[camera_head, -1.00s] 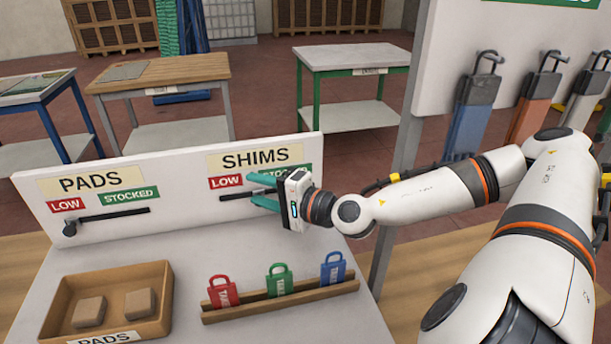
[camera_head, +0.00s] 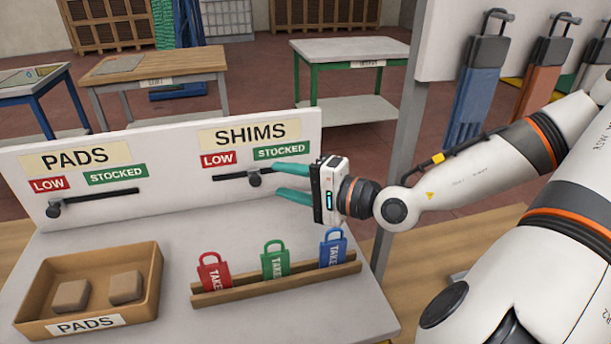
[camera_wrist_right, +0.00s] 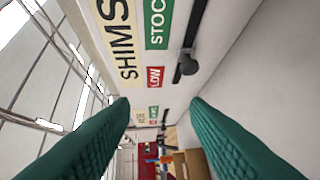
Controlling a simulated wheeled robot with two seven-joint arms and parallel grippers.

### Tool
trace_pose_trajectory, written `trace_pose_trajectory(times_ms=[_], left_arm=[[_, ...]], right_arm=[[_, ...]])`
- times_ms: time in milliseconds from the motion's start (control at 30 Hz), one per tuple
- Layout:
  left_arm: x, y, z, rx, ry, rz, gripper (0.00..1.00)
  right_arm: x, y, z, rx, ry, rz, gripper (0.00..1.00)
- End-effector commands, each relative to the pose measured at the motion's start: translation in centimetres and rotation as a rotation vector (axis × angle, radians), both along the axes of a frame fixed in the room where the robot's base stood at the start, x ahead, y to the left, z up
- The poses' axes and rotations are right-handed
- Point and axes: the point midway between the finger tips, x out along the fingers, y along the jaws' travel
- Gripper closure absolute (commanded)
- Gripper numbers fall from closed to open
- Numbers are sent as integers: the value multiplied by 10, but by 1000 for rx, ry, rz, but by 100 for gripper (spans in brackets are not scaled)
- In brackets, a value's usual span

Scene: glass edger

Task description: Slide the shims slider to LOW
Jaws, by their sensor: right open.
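The shims slider is a dark knob (camera_head: 254,180) on a black slot in the white panel, under the SHIMS sign (camera_head: 250,133). The knob stands near the middle of the slot, between the red LOW label (camera_head: 218,159) and the green STOCKED label (camera_head: 282,151). My right gripper (camera_head: 278,181) is open and empty, its teal fingertips just right of the knob and apart from it. The right wrist view also shows the knob (camera_wrist_right: 188,66) ahead of the two open fingers, and the LOW label (camera_wrist_right: 155,77). My left gripper is not in view.
The PADS slider (camera_head: 54,209) sits at the LOW end of its slot on the left. Below are a wooden pads box (camera_head: 150,300) and a wooden rack (camera_head: 290,288) with red, green and blue tags. A grey post (camera_head: 400,170) stands right of the panel.

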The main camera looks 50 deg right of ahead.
Motion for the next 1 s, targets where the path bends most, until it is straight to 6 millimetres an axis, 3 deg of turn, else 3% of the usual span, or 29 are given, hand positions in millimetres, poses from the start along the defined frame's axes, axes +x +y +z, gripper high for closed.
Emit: trace_pose_trajectory(times_ms=[400,900,1000], left_arm=[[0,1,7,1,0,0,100],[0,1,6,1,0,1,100],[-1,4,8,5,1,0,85]], right_arm=[[-28,-7,1,0,1,-2,58],[-31,-7,0,2,0,-1,58],[-31,-8,2,2,0,-1,58]])
